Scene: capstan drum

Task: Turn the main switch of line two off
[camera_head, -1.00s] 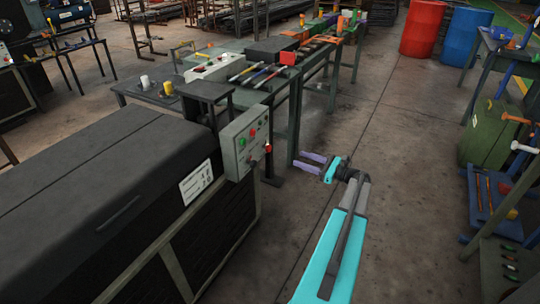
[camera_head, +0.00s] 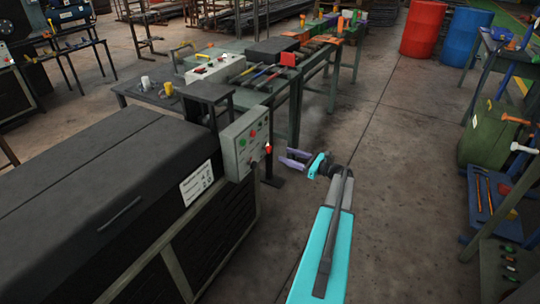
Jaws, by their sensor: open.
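A grey control box (camera_head: 246,142) is fixed at the end of the dark machine (camera_head: 110,200). Its face has a few small coloured buttons, among them a green one, and a red knob (camera_head: 268,149) sits at its lower right edge. Any label saying which line it serves is too small to read. My gripper (camera_head: 286,158) is open and empty, with its purple fingers pointing left toward the red knob. The fingertips are just right of the knob in the picture and appear apart from it.
A white sheet (camera_head: 196,183) is on the machine's side. A green workbench (camera_head: 290,100) with tools stands behind. A second light box (camera_head: 215,68) with buttons is on the bench. Red (camera_head: 424,28) and blue (camera_head: 466,36) drums stand at the back right.

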